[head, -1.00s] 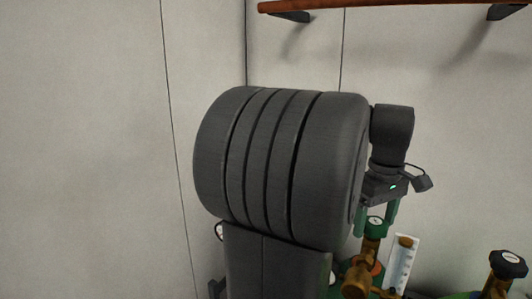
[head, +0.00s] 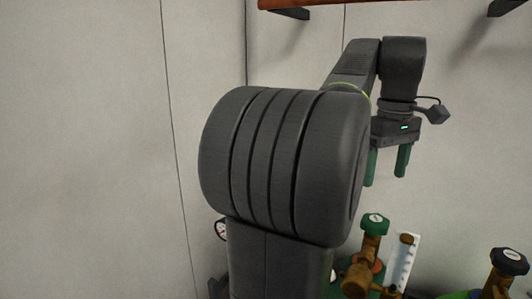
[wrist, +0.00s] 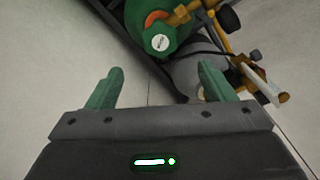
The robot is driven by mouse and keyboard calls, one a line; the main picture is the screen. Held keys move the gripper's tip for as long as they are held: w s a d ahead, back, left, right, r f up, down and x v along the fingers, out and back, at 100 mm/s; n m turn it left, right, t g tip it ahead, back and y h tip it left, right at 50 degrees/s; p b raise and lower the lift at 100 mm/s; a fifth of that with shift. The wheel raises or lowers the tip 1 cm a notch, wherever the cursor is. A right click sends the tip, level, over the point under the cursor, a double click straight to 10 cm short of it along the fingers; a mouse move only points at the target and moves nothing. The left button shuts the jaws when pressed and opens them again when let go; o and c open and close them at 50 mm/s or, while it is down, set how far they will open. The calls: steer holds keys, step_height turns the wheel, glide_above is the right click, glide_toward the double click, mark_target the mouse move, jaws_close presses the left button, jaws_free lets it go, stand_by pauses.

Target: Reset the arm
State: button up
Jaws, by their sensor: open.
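My gripper (head: 387,166) hangs below my wrist at the right of the head view, its two green fingers pointing down, apart and empty. In the wrist view the gripper (wrist: 160,88) also shows spread fingers with nothing between them. It is above and behind the valve with the green knob (head: 375,224), with clear air between them. My large dark arm joint fills the middle of the head view and hides part of what stands behind it.
A second brass valve with a black knob (head: 508,262) stands at the lower right. A white flowmeter tube (head: 403,262) is beside the green-knobbed valve. A green cylinder (wrist: 150,30) and a grey cylinder (wrist: 195,75) show in the wrist view. A brown shelf (head: 400,4) is overhead.

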mark_target(376, 219)
step_height(376, 219, down, 11)
steer(key=shift+s+a+f+p, duration=0.1)
steer(key=shift+p, duration=0.25)
steer(key=shift+m, duration=0.4)
steer(key=m, duration=0.3)
steer(key=shift+m, duration=0.4)
steer(key=m, duration=1)
steer(key=shift+f+m+b, duration=0.1)
steer(key=shift+m+b, duration=0.2)
steer(key=shift+b, duration=0.05)
steer(key=shift+m+b, duration=0.8)
steer(key=shift+m, duration=1.1)
